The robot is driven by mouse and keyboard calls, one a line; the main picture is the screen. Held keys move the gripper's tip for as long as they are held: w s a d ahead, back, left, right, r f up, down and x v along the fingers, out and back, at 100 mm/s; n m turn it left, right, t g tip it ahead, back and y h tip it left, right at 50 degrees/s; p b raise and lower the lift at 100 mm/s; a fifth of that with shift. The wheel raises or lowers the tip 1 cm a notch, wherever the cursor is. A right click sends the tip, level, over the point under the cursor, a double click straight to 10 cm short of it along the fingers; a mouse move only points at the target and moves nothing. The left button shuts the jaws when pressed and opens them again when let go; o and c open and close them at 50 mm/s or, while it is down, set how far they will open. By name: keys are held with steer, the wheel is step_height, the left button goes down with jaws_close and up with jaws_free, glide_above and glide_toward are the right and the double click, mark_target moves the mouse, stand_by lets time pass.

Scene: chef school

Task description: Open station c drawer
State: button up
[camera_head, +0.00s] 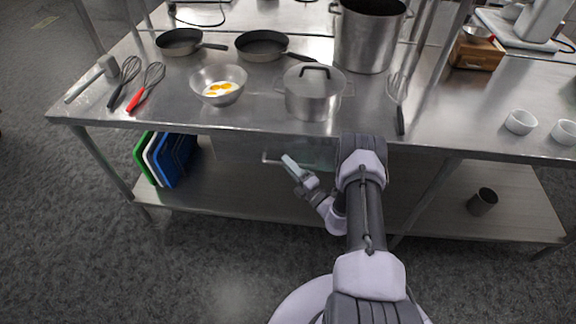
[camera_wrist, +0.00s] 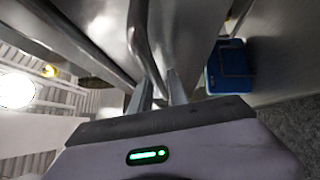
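The drawer (camera_head: 235,150) is a metal front under the near edge of the steel table, below the pot and the bowl. It looks shut, though my arm covers part of its right side. Its bar handle (camera_head: 270,160) stands out from the front. My gripper (camera_head: 287,160) is at the right end of this handle. In the wrist view the handle (camera_wrist: 140,45) runs down between the two fingers of my gripper (camera_wrist: 161,88). The fingers look apart, on either side of the bar. I cannot tell whether they touch it.
Green, white and blue boards (camera_head: 165,160) stand on the lower shelf (camera_head: 235,195), left of the drawer; a blue one (camera_wrist: 230,66) shows in the wrist view. A lidded pot (camera_head: 313,95) and a bowl of eggs (camera_head: 218,85) stand above. The floor before the drawer is clear.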

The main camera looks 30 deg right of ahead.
steer(key=shift+w, duration=0.25)
steer(key=shift+r, duration=0.1)
jaws_close()
stand_by(1.2)
